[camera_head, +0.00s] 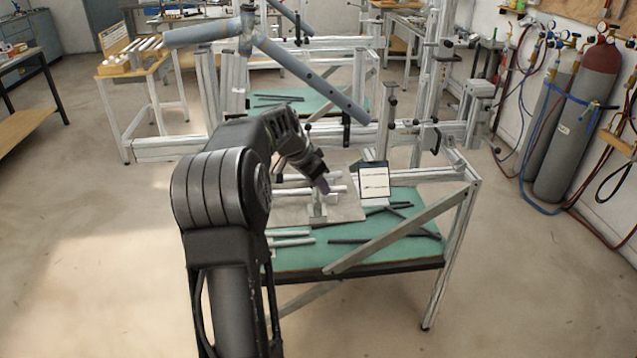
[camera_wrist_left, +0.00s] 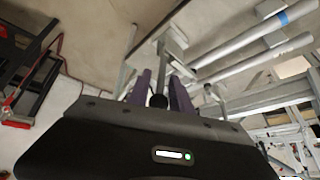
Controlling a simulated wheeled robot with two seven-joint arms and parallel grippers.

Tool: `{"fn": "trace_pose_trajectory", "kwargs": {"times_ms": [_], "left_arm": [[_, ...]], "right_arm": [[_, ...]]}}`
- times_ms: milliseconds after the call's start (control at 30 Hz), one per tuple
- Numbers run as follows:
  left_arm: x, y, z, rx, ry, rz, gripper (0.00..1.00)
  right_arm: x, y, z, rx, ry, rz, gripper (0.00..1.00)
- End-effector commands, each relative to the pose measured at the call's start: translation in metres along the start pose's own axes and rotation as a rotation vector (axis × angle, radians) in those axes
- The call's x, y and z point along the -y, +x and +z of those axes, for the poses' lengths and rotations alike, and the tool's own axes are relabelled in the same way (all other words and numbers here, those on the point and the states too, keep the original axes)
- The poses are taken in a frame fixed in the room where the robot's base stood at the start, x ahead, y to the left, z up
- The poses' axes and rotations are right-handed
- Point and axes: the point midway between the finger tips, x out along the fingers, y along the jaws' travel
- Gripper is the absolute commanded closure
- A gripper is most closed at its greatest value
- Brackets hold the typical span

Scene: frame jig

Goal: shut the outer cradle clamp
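My left gripper (camera_head: 323,186) is over the bench, beside the pale tubes and upright holder of the jig (camera_head: 318,208). In the left wrist view its two purple fingers (camera_wrist_left: 161,92) stand apart, on either side of a dark round knob (camera_wrist_left: 158,101). A grey stem runs up from between the fingers towards a metal bracket (camera_wrist_left: 173,42). I cannot tell whether the fingers touch the knob, or whether it belongs to the outer cradle clamp. In the head view the arm and gripper hide part of the jig, and the clamp's position is too small to read. My right gripper is not in view.
The green bench top (camera_head: 300,257) carries loose dark bars (camera_head: 380,238) and a small white-faced panel (camera_head: 374,180). A diagonal metal brace (camera_head: 400,235) crosses the bench's front. Grey frame tubes (camera_head: 310,80) rise behind. The floor at left is clear.

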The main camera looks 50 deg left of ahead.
Motion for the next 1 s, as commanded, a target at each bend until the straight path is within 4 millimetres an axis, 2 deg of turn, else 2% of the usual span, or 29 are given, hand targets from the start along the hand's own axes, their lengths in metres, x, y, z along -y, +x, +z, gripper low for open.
{"fn": "trace_pose_trajectory", "kwargs": {"times_ms": [300, 433, 567, 800, 1000], "left_arm": [[0.000, -0.001, 0.000, 0.000, 0.000, -0.001, 0.68], [0.001, -0.007, 0.000, -0.002, 0.001, -0.003, 0.68], [0.001, -0.023, 0.000, -0.004, 0.001, -0.003, 0.68], [0.001, -0.062, 0.000, -0.003, 0.001, -0.003, 0.68], [0.000, -0.077, 0.000, 0.001, 0.000, 0.000, 0.68]], "right_arm": [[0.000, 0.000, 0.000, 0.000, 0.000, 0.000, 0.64], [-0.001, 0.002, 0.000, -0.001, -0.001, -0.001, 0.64], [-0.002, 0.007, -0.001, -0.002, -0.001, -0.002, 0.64], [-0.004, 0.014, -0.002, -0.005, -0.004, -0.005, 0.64], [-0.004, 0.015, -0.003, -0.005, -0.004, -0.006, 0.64]]}}
